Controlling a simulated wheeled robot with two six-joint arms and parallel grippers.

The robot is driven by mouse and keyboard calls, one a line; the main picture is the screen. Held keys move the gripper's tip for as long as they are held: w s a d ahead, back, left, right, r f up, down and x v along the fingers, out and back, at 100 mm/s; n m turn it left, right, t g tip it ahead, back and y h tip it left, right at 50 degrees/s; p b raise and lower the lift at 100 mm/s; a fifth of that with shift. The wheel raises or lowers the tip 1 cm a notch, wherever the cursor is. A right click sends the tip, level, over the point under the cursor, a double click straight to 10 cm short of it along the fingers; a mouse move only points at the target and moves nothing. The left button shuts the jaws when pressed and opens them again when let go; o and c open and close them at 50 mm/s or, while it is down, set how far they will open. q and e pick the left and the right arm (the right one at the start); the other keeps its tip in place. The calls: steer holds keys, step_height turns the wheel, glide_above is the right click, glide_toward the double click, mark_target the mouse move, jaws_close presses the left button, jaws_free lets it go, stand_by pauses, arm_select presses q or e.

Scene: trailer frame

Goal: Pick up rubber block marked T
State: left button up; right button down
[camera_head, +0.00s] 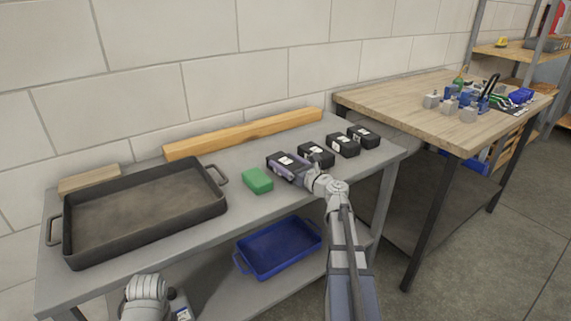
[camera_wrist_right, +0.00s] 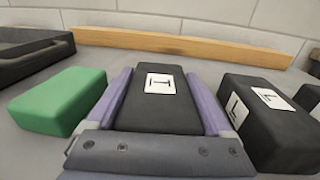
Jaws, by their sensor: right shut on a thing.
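The black rubber block (camera_head: 279,160) has a white label that looks like a T, seen turned sideways in the right wrist view (camera_wrist_right: 159,97). My right gripper (camera_head: 290,168) is shut on it, with one purple-grey finger along each side. In the right wrist view the gripper (camera_wrist_right: 160,105) has the block between its fingers. The block is at or just above the grey table; I cannot tell if it touches. Part of my left arm shows at the bottom left of the head view, but its gripper jaws do not.
A green block (camera_head: 257,180) lies left of the held block, and several black labelled blocks (camera_head: 343,145) lie right. A dark tray (camera_head: 215,205) fills the table's left. A wooden beam (camera_head: 245,133) lies along the back. A blue bin (camera_head: 280,247) sits on the lower shelf.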

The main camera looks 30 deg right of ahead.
mark_target(286, 161)
step_height(286, 161, up, 10)
steer(key=p, duration=0.9)
steer(key=shift+p, duration=0.35)
